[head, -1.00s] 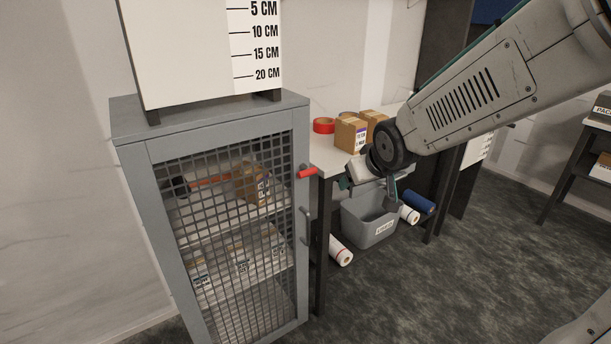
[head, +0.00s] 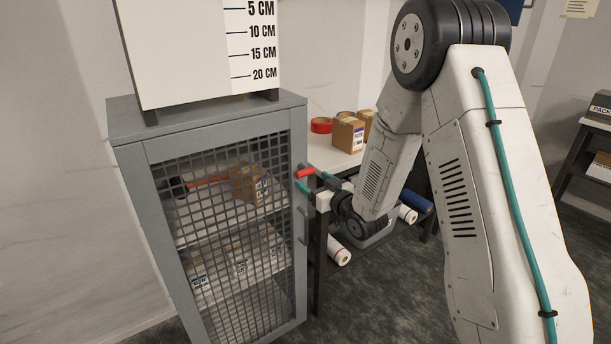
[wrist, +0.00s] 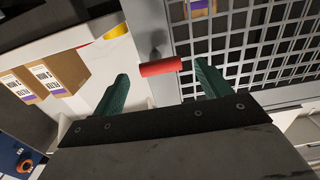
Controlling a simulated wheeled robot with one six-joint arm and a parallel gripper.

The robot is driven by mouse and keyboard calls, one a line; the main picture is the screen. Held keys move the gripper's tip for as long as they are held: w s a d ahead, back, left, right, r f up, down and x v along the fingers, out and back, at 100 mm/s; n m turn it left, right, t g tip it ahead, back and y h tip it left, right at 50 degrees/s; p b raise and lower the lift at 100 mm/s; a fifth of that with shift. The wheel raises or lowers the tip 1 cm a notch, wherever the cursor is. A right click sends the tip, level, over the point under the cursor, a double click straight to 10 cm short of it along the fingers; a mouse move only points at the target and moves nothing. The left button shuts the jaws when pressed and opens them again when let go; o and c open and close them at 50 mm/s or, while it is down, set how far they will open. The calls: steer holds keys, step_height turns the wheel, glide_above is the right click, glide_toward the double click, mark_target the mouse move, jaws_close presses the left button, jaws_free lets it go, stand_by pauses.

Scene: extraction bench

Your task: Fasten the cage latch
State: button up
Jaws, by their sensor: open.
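The grey cage (head: 128,165) with a mesh door stands at the left in the head view. Its latch has a red handle (head: 305,173) at the upper right of the door, sticking out roughly level to the right. In the wrist view the red handle (wrist: 161,67) lies crosswise between and just beyond my two green fingertips. My gripper (head: 312,182) is open beside the handle in the head view, and its fingertips also show in the wrist view (wrist: 160,78). I cannot tell whether a finger touches the handle. The door looks closed against its frame.
A vertical door pull (head: 302,226) sits below the latch. A bench (head: 335,160) right of the cage carries cardboard boxes (head: 347,135) and red tape (head: 321,125). Paper rolls (head: 339,253) lie below it. A white panel with a centimetre scale (head: 184,50) stands on the cage.

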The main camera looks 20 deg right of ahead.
mark_target(305, 174)
steer(key=x, duration=0.5)
steer(key=shift+w, duration=0.2)
steer(key=c, duration=1)
